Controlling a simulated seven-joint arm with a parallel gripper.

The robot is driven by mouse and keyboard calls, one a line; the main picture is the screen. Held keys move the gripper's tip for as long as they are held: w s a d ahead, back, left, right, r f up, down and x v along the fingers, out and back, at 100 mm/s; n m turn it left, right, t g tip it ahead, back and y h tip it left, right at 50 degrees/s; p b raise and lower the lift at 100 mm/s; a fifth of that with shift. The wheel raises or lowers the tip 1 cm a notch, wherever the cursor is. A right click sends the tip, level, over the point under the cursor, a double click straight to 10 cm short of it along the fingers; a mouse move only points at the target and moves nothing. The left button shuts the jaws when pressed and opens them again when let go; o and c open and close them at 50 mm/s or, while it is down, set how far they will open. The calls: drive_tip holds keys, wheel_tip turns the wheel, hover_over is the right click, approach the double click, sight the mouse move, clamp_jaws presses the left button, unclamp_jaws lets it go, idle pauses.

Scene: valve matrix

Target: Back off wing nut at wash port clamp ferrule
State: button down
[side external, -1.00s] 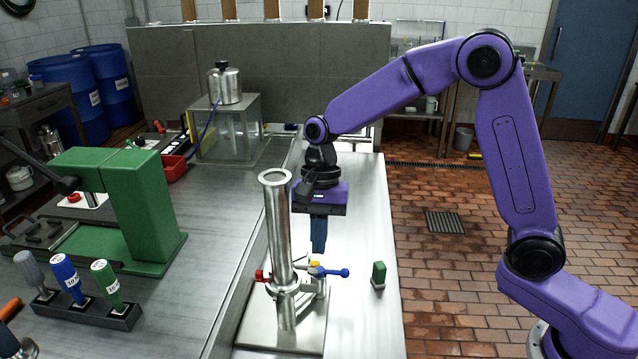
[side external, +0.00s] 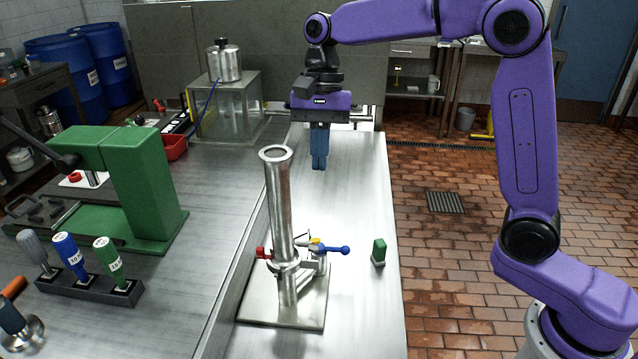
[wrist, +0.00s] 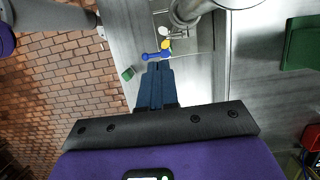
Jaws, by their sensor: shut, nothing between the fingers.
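An upright steel pipe (side external: 279,200) stands on a steel base plate (side external: 262,308), with a clamp (side external: 285,266) around its lower part. A small red part (side external: 262,252) sticks out left of the clamp. A blue ball-ended lever (side external: 335,250) and a yellow part (side external: 314,241) are on its right; the wrist view shows the blue lever (wrist: 150,56) and yellow part (wrist: 166,45) beyond my fingertips. Which small part is the wing nut I cannot tell. My gripper (side external: 319,166) points down, shut and empty, well above the bench behind the pipe, apart from everything.
A green block (side external: 379,251) stands on the bench right of the pipe. A green press (side external: 145,185) and a rack of labelled handles (side external: 85,290) stand on the left bench. A glass-sided box with a steel canister (side external: 225,62) stands at the back. Bench space beneath my gripper is clear.

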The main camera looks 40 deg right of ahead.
sight(317, 247)
drive_tip(key=x, duration=1.5)
drive_tip(key=shift+f, duration=0.1)
